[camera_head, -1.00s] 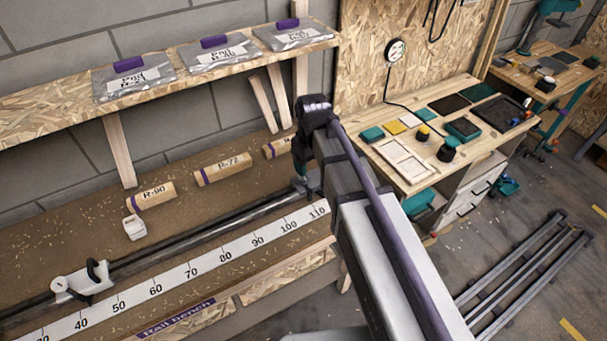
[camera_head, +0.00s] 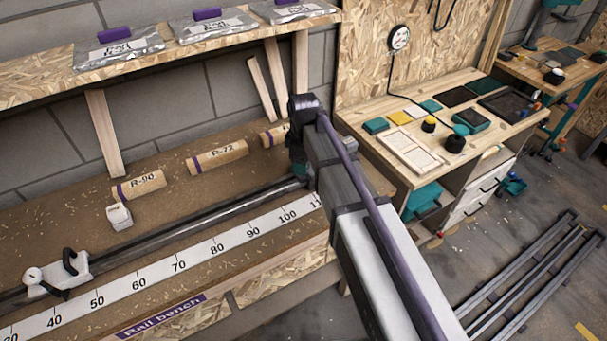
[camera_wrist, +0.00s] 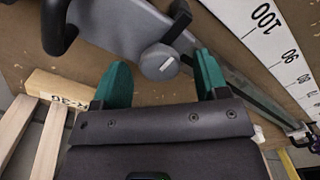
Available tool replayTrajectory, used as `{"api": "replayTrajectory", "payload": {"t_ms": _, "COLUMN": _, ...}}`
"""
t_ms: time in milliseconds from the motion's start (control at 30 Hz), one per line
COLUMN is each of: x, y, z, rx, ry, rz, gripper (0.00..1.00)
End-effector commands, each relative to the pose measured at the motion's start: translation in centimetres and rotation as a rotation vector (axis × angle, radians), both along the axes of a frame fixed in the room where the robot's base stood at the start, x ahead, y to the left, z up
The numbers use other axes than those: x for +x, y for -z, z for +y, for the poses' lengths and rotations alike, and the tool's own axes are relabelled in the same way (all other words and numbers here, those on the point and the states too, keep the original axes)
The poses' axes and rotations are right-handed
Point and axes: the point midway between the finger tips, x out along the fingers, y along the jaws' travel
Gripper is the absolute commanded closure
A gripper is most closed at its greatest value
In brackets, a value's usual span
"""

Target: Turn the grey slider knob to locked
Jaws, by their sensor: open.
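In the wrist view, a grey slider (camera_wrist: 118,28) sits on the rail, with a round grey knob (camera_wrist: 159,63) at its near end. My gripper (camera_wrist: 162,60) is open, with its two green fingers on either side of the knob. A gap shows between each fingertip and the knob in this view; I cannot tell their height relative to it. Black curved parts stand on the slider. I cannot read which way the knob is turned. In the head view my arm hides the grey slider, and the gripper's fingers are not clear there.
A white slider (camera_head: 58,274) sits on the rail far left, beside the ruler (camera_head: 178,265). A small white block (camera_head: 119,216) and labelled wooden rolls (camera_head: 218,157) lie behind the rail. A shelf (camera_head: 150,58) with silver packs hangs above. A cluttered workbench (camera_head: 365,150) stands right.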

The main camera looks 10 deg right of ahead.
Motion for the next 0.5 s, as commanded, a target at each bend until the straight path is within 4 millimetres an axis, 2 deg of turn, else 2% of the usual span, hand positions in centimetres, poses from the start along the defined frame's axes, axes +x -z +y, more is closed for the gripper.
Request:
{"api": "replayTrajectory", "payload": {"t_ms": 33, "x": 0.0, "y": 0.92, "z": 0.0, "rx": 0.0, "ry": 0.0, "rz": 0.0, "gripper": 0.33}}
{"api": "replayTrajectory", "payload": {"t_ms": 300, "x": 0.0, "y": 0.63, "z": 0.0, "rx": 0.0, "ry": 0.0, "rz": 0.0, "gripper": 0.33}}
{"api": "replayTrajectory", "payload": {"t_ms": 500, "x": 0.0, "y": 0.63, "z": 0.0, "rx": 0.0, "ry": 0.0, "rz": 0.0, "gripper": 0.53}}
